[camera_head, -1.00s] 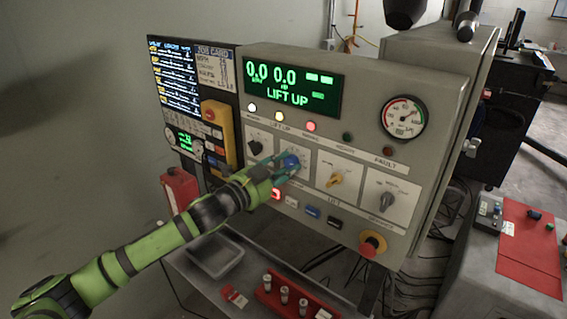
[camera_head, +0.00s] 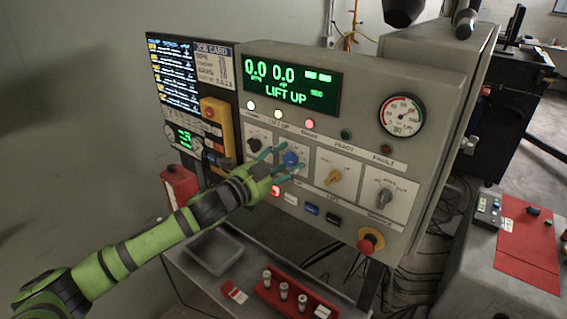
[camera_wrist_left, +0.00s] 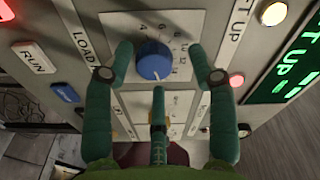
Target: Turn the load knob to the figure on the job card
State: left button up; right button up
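The blue knob (camera_head: 290,159) sits on a white dial plate in the lower row of the grey control panel (camera_head: 358,100). In the left wrist view the knob (camera_wrist_left: 154,62) shows with a printed scale around it, and LOAD is printed on the panel beside its plate. My left gripper (camera_head: 278,160) is open, its green fingers spread around the knob. In the wrist view the fingers (camera_wrist_left: 160,75) stand apart from the knob's sides. The job card (camera_head: 214,66) is at the panel's upper left; its small figures are too blurred to read. My right gripper is not in view.
Lit buttons and a red emergency stop (camera_head: 371,241) lie below. The green display (camera_head: 292,82) reads LIFT UP.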

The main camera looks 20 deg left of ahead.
pick_arm(q)
jog(key=shift+a+f, duration=0.1)
jog(key=shift+f, duration=0.05)
jog(key=shift+s+a+f, duration=0.1)
jog(key=shift+s+a, duration=0.05)
jog(key=shift+s, duration=0.15)
jog(key=v, duration=1.1)
jog(key=shift+s+r, duration=0.15)
jog(key=shift+r, duration=0.1)
